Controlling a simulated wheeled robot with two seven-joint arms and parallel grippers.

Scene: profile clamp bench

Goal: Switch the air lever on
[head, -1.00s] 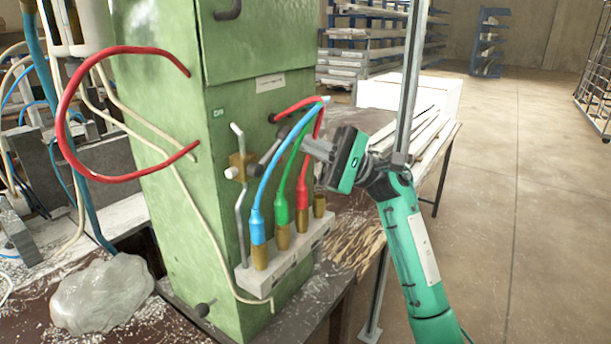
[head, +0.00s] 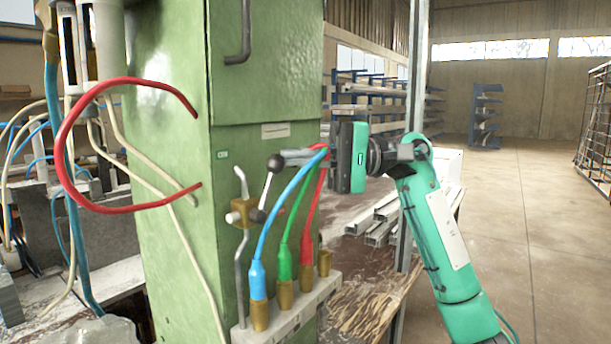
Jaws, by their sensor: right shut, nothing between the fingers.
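The air lever (head: 268,190) is a short metal rod with a black ball knob (head: 276,163). It rises steeply, leaning slightly right, from a brass valve (head: 240,213) on the green cabinet. A small green label (head: 222,154), seemingly reading ON, is left of and above the valve. My right gripper (head: 287,158) is shut and empty, its fingertips pointing left at the knob. They look close to it or touching; I cannot tell which. My left gripper is not in view.
Blue, green and red hoses (head: 286,205) arch just below my right fingers into a grey manifold (head: 290,308). A red hose loop (head: 68,150) hangs at the left of the cabinet (head: 175,180). A metal post (head: 415,90) stands behind my right arm.

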